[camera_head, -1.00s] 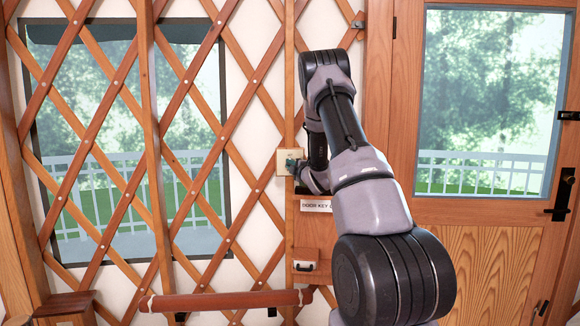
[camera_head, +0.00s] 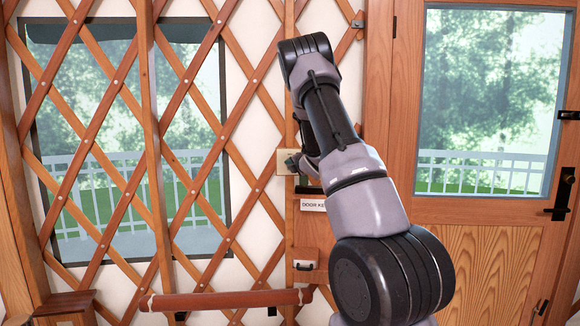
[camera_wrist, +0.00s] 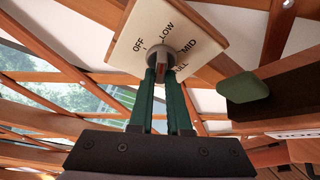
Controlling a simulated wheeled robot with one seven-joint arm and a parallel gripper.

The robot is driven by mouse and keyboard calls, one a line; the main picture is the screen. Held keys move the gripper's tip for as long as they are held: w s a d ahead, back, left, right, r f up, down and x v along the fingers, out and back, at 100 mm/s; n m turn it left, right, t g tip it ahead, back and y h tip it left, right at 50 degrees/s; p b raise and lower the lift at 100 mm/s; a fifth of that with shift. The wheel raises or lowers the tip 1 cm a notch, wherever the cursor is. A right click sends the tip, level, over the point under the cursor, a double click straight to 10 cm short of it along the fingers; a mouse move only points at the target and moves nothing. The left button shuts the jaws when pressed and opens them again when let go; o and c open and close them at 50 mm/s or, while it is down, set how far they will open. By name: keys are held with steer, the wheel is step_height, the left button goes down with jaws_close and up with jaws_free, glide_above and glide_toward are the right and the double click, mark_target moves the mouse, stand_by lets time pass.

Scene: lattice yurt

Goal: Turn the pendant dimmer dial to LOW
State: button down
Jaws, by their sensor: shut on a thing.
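The pendant dimmer dial (camera_wrist: 158,54) is a small grey knob with a reddish mark, on a cream plate (camera_wrist: 196,28) printed OFF, LOW, MID and a partly hidden FULL. I cannot tell surely which word the knob points at. In the head view the plate (camera_head: 283,168) is on the lattice wall left of the door, and the knob is hidden there by my gripper. My gripper (camera_wrist: 167,72) has two teal fingers shut on the knob. In the head view my gripper (camera_head: 293,163) is at the plate.
A green block (camera_wrist: 246,88) sits by a dark ledge right of the plate in the wrist view. A DOOR KEY label (camera_head: 312,205) and a small wooden box with a handle (camera_head: 305,266) are below. A wooden rail (camera_head: 225,300) crosses lower left. The door (camera_head: 480,240) is right.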

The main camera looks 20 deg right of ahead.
stand_by(0.4)
steer(key=c, duration=0.9)
jaws_free()
steer(key=shift+o, duration=0.2)
steer(key=shift+s, duration=0.15)
steer(key=s+r, duration=0.2)
steer(key=s, duration=0.8)
steer(key=shift+s, duration=0.2)
steer(key=shift+a, duration=0.1)
